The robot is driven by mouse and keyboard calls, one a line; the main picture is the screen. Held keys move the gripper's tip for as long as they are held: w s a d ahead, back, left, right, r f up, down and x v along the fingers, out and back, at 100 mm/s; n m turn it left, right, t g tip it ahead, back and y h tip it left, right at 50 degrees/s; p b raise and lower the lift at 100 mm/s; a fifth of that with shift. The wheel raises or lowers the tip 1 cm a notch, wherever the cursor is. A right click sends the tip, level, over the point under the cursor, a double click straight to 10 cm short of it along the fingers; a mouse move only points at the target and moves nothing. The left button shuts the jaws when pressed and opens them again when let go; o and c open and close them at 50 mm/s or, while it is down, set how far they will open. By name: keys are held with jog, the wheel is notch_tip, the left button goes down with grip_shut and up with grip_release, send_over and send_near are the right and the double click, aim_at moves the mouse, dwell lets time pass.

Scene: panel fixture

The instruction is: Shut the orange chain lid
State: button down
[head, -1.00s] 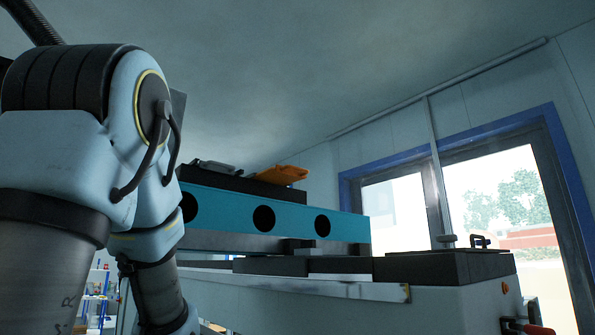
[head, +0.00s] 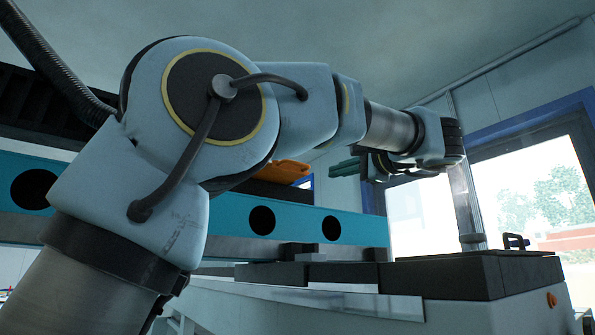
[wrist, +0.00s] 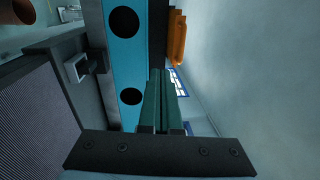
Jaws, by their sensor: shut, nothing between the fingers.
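The orange lid (head: 285,171) sits on a dark block on top of the blue beam, partly hidden by my arm in the head view. It also shows in the wrist view (wrist: 177,38), near the top beside the beam. I cannot tell how far open it is. My gripper (head: 334,169) is to the right of the lid and apart from it in the head view. Its green fingers (wrist: 166,75) are together and empty in the wrist view, pointing along the beam towards the lid.
The blue beam (head: 300,223) with round holes runs across the scene. A dark-topped bench (head: 470,272) with a small black handle (head: 515,241) is at the right. Windows stand behind it. The space above the beam, right of the lid, looks clear apart from my arm.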

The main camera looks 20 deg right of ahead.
notch_tip(320, 180, up, 3)
jog(key=s, duration=0.2)
jog(key=p, duration=0.6)
send_near(279, 174)
jog(key=shift+s+d+r+n+t+y, duration=0.15)
jog(key=shift+s+d+r+n+t, duration=0.1)
jog(key=shift+s, duration=0.3)
jog(key=shift+s+d+r+n+t+y, duration=0.15)
jog(key=shift+s+d+r, duration=0.05)
jog(key=shift+s, duration=0.35)
jog(key=shift+w+a, duration=0.1)
jog(key=shift+w, duration=0.3)
jog(key=x, duration=0.3)
jog(key=f+x, duration=0.1)
jog(key=x, duration=0.3)
jog(key=f+b+x, duration=0.1)
jog(key=x, duration=0.2)
jog(key=shift+w+r, duration=0.1)
jog(key=shift+w, duration=0.5)
jog(key=shift+w+a+r, duration=0.1)
